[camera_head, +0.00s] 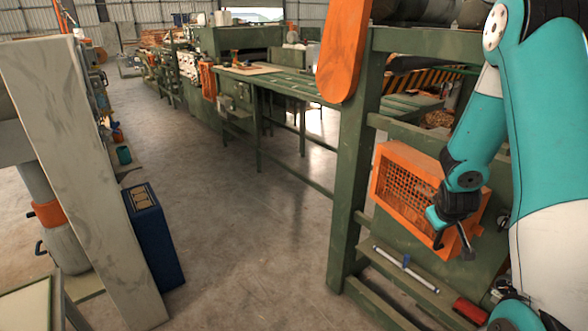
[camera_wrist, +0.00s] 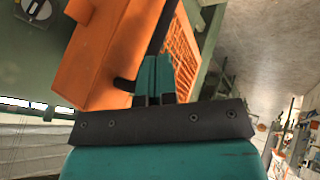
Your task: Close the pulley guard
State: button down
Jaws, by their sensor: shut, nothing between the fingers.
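An orange box-shaped guard with a mesh face (camera_head: 405,184) is mounted on the green machine frame in the head view, behind my wrist. In the wrist view its plain orange side (camera_wrist: 115,50) fills the upper left, and its mesh (camera_wrist: 182,45) shows behind my fingers. A dark strip runs between the plain side and the mesh; I cannot tell whether it is a gap. A small dark tab (camera_wrist: 123,85) sits just left of my fingers. My gripper (camera_wrist: 158,62) is shut and empty in front of the guard; contact is unclear. It also shows in the head view (camera_head: 436,220), partly hidden.
A rounded orange cover (camera_head: 342,50) hangs on the green post (camera_head: 347,190). A pale bar (camera_head: 405,268) lies along the lower rail, with a red object (camera_head: 470,311) near it. A blue bin (camera_head: 152,238) stands left. The floor between is clear.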

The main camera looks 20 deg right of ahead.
jog(key=s+d, duration=0.1)
jog(key=d, duration=0.7)
jog(key=shift+s+d, duration=0.25)
jog(key=shift+s, duration=0.15)
jog(key=s+a+r+b, duration=0.3)
jog(key=s+a+r, duration=0.3)
jog(key=s+r, duration=0.1)
jog(key=shift+s+r, duration=0.15)
jog(key=shift+r, duration=0.3)
